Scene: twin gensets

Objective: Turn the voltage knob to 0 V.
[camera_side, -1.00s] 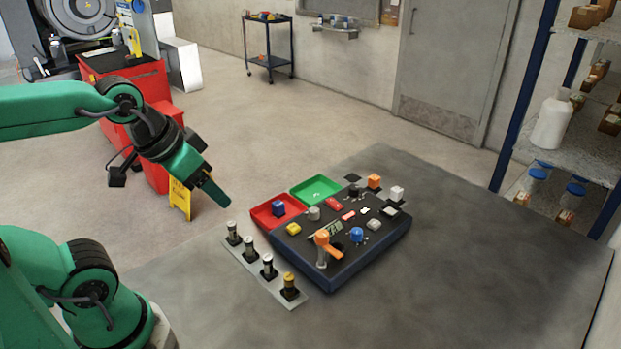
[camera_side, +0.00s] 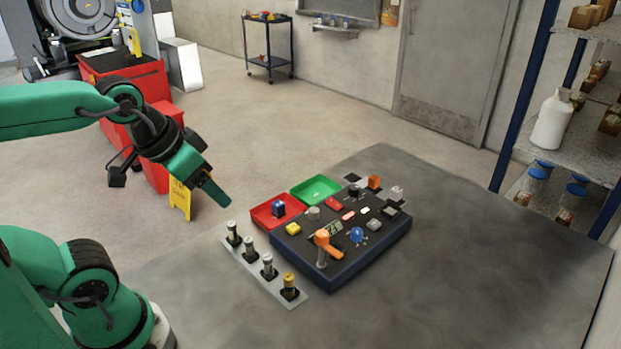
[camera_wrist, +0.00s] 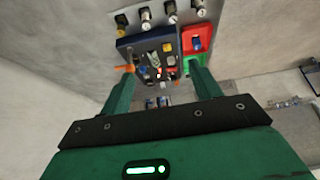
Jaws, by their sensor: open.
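The dark blue control panel (camera_side: 345,273) lies on the grey table. Its top carries several small controls, among them a blue knob (camera_side: 356,235), a grey round knob (camera_side: 313,213) and a black knob (camera_side: 354,190). I cannot tell which is the voltage knob, and its markings are too small to read. My gripper (camera_side: 222,201) is in the air to the left of the panel, touching nothing. In the wrist view my gripper (camera_wrist: 162,71) is open and empty, with the panel (camera_wrist: 125,42) beyond the fingers.
A red tray (camera_side: 262,222) with a blue block and a green tray (camera_side: 315,178) adjoin the panel. A light strip (camera_side: 255,267) with several upright cylinders lies along its left side. Orange (camera_side: 374,182) and white (camera_side: 397,192) blocks stand behind. The table's right side is clear.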

